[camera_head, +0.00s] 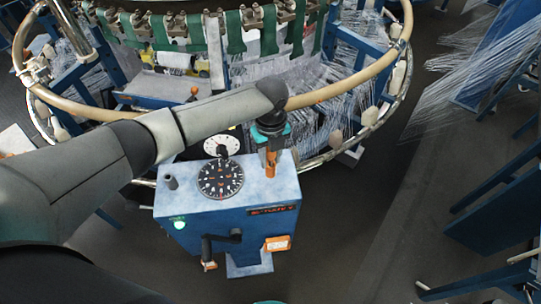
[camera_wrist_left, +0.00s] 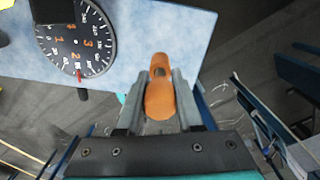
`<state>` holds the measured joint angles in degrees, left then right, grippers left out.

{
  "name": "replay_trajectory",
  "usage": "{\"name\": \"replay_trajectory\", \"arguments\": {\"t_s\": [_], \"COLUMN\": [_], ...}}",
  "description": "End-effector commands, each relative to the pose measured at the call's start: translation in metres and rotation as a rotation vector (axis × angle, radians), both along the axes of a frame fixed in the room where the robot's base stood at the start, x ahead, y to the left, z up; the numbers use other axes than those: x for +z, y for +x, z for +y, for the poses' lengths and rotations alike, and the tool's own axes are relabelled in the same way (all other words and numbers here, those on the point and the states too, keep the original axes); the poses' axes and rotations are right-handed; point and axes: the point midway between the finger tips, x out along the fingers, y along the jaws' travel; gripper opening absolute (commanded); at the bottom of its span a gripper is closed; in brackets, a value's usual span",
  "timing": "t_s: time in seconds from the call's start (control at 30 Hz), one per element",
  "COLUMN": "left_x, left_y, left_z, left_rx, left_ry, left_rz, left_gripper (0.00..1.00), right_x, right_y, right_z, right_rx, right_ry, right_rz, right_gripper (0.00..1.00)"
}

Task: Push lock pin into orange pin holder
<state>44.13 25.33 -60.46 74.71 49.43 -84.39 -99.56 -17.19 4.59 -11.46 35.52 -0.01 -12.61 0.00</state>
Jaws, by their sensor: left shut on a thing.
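My left gripper (camera_head: 271,158) reaches down over the right rear part of a blue control box (camera_head: 240,213). It is shut on an upright orange piece (camera_head: 271,163). In the left wrist view the orange piece (camera_wrist_left: 160,99) sits between the two grey fingers, rounded at its near end with a dark spot farther up. I cannot tell whether this piece is the lock pin or the orange pin holder, and no separate pin shows. The fingers hide its sides and its lower end is unclear. My right gripper is not in view.
The box top carries a black dial (camera_head: 220,179), a white dial (camera_head: 222,145) and a small grey post (camera_head: 170,182).

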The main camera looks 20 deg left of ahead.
Motion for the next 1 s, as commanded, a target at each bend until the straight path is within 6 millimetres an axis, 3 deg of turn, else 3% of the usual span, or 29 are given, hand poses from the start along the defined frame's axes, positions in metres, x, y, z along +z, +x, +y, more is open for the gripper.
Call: {"name": "replay_trajectory", "arguments": {"t_s": [0.23,1.0], "left_x": [-0.006,0.000], "left_y": [0.000,-0.001], "left_z": [0.000,0.000], "left_rx": [0.000,0.000], "left_ry": [0.000,0.000], "left_rz": [0.001,0.003], "left_gripper": [0.00,0.00], "right_x": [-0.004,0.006], "right_y": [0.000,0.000], "right_z": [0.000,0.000], "right_rx": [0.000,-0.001], "right_ry": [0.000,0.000], "right_rz": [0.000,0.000], "right_gripper": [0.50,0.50]}}
